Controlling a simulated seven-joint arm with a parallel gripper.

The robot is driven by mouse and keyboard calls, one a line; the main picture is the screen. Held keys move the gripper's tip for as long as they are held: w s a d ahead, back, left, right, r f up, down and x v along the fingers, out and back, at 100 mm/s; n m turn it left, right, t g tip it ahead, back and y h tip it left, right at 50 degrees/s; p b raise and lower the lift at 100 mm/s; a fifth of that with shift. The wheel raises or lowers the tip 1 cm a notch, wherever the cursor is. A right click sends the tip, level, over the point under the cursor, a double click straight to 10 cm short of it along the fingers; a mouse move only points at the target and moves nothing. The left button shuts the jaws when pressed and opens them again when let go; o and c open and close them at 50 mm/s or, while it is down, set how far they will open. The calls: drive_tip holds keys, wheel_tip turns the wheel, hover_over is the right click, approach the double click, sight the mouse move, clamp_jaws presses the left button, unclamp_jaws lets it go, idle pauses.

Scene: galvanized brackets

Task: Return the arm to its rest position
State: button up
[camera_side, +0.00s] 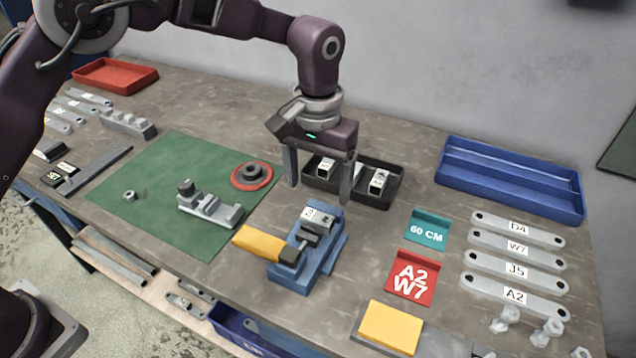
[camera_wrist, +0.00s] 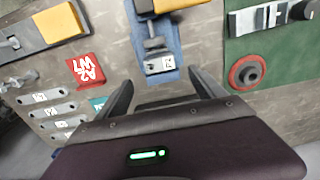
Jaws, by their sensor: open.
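My gripper (camera_side: 318,186) is open and empty. In the side view its two fingers point down above the workbench, in front of the black tray (camera_side: 378,194) and behind the blue vise (camera_side: 293,276). The black tray holds small galvanized pieces with white labels, partly hidden by the fingers. In the wrist view my gripper (camera_wrist: 165,92) has its fingers spread wide, with the blue vise (camera_wrist: 170,42) beyond them. A grey piece with a white label (camera_side: 318,218) sits at the vise jaws. A yellow handle (camera_side: 258,243) lies across the vise's left side.
A green mat (camera_side: 165,165) with a grey fixture (camera_side: 210,209) and a red ring (camera_side: 251,176) lies left. A blue tray (camera_side: 510,182), labelled bars (camera_side: 518,268), a red A2 W7 card (camera_side: 412,276) and a teal card (camera_side: 428,230) lie right. A red tray (camera_side: 115,75) stands far left.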

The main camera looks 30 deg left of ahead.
drive_tip(key=s+a+r+t, duration=0.1)
drive_tip(key=s+a+r, duration=0.45)
drive_tip(key=r, duration=0.25)
drive_tip(key=s+a+r+t, duration=0.2)
drive_tip(key=s+a+r, duration=0.3)
drive_tip(key=a+r, duration=0.3)
drive_tip(key=s+a+t, duration=0.1)
drive_tip(key=s+a, duration=0.2)
drive_tip(key=s, duration=0.6)
drive_tip(key=s+a+t, duration=0.1)
drive_tip(key=s+a, duration=0.3)
drive_tip(key=s, duration=0.5)
drive_tip(key=shift+s+f+t, duration=0.15)
drive_tip(key=shift+f+t, duration=0.15)
drive_tip(key=shift+f, duration=0.15)
